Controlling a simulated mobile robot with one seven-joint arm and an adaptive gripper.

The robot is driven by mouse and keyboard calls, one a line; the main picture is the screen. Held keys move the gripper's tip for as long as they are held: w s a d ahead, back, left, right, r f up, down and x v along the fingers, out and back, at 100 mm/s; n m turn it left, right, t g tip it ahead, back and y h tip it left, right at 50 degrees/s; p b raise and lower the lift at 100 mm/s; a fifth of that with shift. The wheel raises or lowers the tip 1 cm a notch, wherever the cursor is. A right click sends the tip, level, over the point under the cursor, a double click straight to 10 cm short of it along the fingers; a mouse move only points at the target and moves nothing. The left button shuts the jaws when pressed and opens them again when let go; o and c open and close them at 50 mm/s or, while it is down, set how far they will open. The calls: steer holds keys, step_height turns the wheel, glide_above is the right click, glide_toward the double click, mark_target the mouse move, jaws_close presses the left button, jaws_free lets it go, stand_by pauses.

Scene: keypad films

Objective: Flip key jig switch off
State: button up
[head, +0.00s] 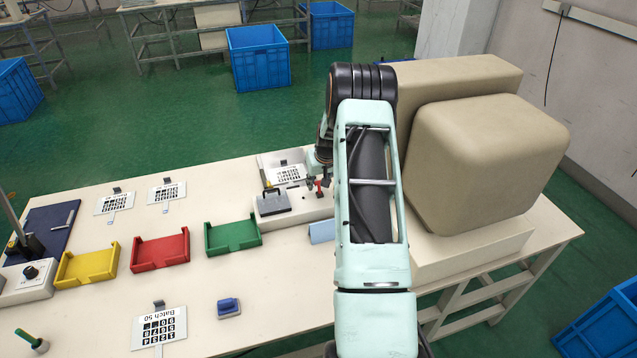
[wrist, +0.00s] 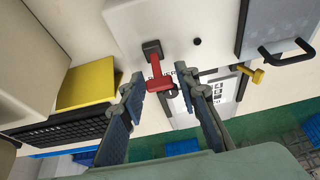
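The key jig (head: 303,213) is a pale box with a grey lid plate at the back of the table. Its red switch lever (head: 319,188) stands at the jig's right end, partly beside my arm. In the wrist view the red lever (wrist: 158,72) rises from a dark base, with printed lettering partly hidden next to it. My gripper (wrist: 161,80) is open, with one fingertip on each side of the lever. I cannot tell whether either fingertip touches it. In the head view my arm hides most of the gripper.
The grey lid plate has a black handle (wrist: 282,52). A tray with a keypad film (head: 290,174) lies behind the jig. Green (head: 233,235), red (head: 160,253) and yellow (head: 87,267) trays stand to the left. A large beige machine (head: 487,160) blocks the right side.

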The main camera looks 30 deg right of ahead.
jaws_close()
steer(key=shift+w+d+f+g+b, duration=0.1)
steer(key=shift+w+f+g+b, duration=0.2)
steer(key=shift+g+b, duration=0.4)
steer(key=shift+r+g+y+b, duration=0.1)
steer(key=shift+g+y+b, duration=0.2)
steer(key=shift+b, duration=0.05)
steer(key=shift+o, duration=2)
jaws_free()
steer(key=shift+r, duration=0.1)
steer(key=v, duration=1.2)
